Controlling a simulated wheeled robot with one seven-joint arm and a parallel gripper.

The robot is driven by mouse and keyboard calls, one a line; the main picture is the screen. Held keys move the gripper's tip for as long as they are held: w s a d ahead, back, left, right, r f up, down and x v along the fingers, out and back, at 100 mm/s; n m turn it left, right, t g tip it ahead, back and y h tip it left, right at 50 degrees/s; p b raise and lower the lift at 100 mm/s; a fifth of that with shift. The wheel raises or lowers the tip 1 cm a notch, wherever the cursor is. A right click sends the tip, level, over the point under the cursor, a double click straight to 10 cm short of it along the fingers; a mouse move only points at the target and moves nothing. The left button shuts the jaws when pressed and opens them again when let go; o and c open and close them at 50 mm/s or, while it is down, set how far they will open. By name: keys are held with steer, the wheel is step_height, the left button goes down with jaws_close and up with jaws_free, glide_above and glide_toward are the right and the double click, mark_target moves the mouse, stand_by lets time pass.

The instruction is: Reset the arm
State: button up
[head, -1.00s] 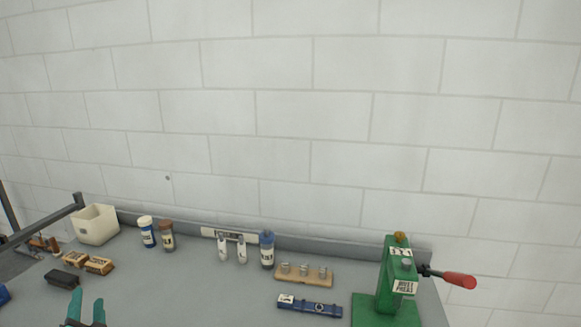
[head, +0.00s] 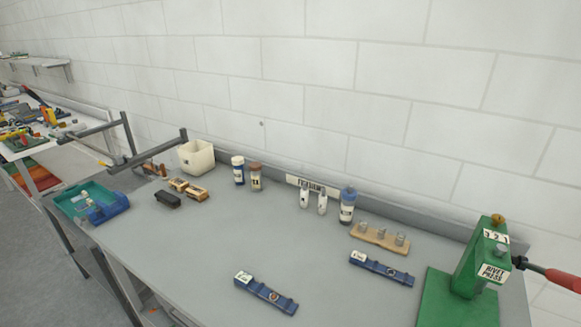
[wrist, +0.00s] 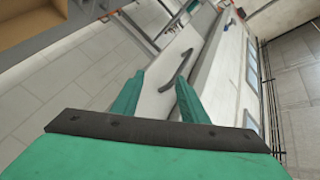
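My gripper (wrist: 157,95) shows in the wrist view with its two teal fingers apart and nothing between them. It hangs in free air, with floor tiles and the white side of a bench or cabinet (wrist: 225,70) beyond it. In the head view my gripper and arm are not visible.
The grey workbench (head: 200,240) holds a green rivet press (head: 475,270) at right, two blue strips (head: 265,292), a wooden block with metal pieces (head: 380,238), bottles (head: 347,205), a cream bin (head: 196,157) and a teal tray (head: 88,198). The bench's middle is clear.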

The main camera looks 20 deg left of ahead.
steer(key=s+d+t+h, duration=0.1)
steer(key=s+d+h, duration=0.25)
steer(key=d, duration=0.85)
steer(key=s+d+t+h, duration=0.2)
steer(key=s+d, duration=0.2)
steer(key=d, duration=0.7)
steer(key=s+d+r+n+h, duration=0.1)
steer(key=s+d+r+h, duration=0.5)
steer(key=s+d, duration=0.5)
step_height(320, 180, up, 2)
steer(key=shift+s+d+n, duration=0.2)
steer(key=shift+d+n, duration=0.2)
steer(key=shift+d, duration=0.4)
